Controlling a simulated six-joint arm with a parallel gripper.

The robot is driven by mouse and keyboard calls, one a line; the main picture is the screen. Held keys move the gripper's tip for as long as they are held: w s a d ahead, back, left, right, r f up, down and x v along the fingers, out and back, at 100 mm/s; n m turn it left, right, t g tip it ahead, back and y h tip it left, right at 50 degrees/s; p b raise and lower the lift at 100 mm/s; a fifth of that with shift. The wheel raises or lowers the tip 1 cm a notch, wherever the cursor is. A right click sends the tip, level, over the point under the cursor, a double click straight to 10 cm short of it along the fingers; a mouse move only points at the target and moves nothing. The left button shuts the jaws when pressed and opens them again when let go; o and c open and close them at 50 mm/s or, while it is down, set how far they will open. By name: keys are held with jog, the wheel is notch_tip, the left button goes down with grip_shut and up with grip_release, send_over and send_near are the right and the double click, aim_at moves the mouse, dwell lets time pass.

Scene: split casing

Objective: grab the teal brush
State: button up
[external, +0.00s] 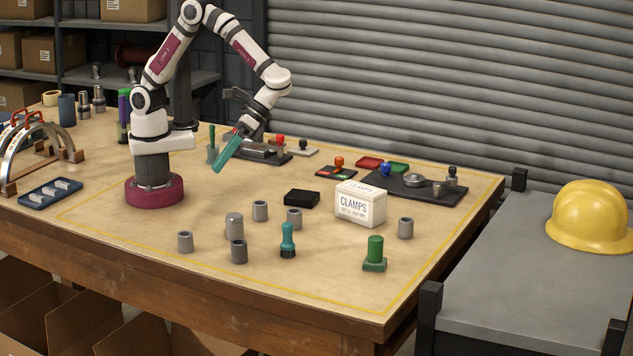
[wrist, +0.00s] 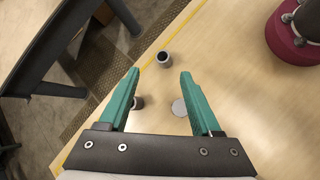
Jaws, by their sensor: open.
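The teal brush (external: 288,238) stands upright on the near middle of the wooden table in the external view, with a rounded teal handle and a dark base. I do not see it in the wrist view. My gripper (external: 223,160) has teal fingers and hangs above the table, farther back and to the left of the brush, well apart from it. In the wrist view my gripper (wrist: 160,72) is open, with nothing held between its fingers.
Several grey cylinders (external: 234,226) stand left of and behind the brush. A black block (external: 301,198) and a white clamps box (external: 360,207) are behind it. A green handled piece (external: 375,255) stands to its right. The table in front of the brush is clear.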

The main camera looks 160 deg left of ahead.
jog(key=w+a+f+n+t+h, duration=0.1)
jog(key=a+f+n+t, duration=0.4)
jog(key=a, duration=0.4)
jog(key=n+t+y, duration=0.2)
jog(key=n+t, duration=0.2)
jog(key=n, duration=0.4)
send_near(287, 244)
jog(key=shift+n, duration=0.3)
jog(key=x, duration=0.8)
jog(key=shift+d+f, duration=0.15)
jog(key=shift+f, duration=0.15)
jog(key=shift+w+d+f, duration=0.1)
jog(key=shift+w+d, duration=0.05)
jog(key=shift+w, duration=0.05)
jog(key=shift+s, duration=0.1)
grip_shut()
